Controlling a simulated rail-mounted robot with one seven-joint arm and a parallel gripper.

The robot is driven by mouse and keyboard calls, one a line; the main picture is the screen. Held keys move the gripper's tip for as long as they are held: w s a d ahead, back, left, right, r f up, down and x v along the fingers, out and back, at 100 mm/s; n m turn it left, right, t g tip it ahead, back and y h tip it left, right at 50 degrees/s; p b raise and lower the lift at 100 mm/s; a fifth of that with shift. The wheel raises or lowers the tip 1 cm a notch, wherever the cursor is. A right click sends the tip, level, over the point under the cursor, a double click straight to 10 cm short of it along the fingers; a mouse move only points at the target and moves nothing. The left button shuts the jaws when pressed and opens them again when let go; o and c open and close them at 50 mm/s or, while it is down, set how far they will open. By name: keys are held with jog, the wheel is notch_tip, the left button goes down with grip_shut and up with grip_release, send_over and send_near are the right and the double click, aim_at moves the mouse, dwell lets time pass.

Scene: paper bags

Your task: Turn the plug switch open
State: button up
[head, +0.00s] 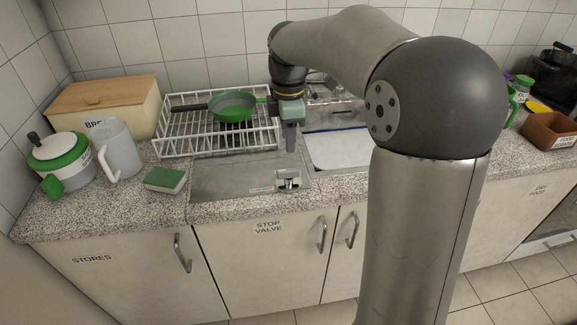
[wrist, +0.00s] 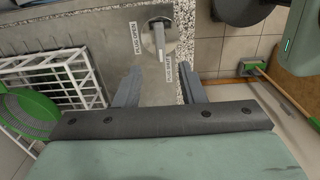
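The plug switch (head: 288,180) is a small metal fitting on the front edge of the steel drainer, just above the stop valve cupboard. My gripper (head: 291,142) points down over the drainer, behind the switch in the head view. In the wrist view my gripper (wrist: 159,72) has its two fingers spread wide with nothing between them. The switch lies beyond the fingertips, apart from them.
A white wire dish rack (head: 215,140) with a green pan (head: 234,106) stands behind the drainer. A green sponge (head: 165,180), a jug (head: 117,150) and a bread box (head: 105,103) are at left. The sink (head: 340,149) is at right. The drainer (head: 225,180) around the switch is clear.

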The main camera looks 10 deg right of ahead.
aim_at(289, 169)
notch_tip(289, 169, down, 10)
jog(key=shift+r, duration=0.15)
grip_shut()
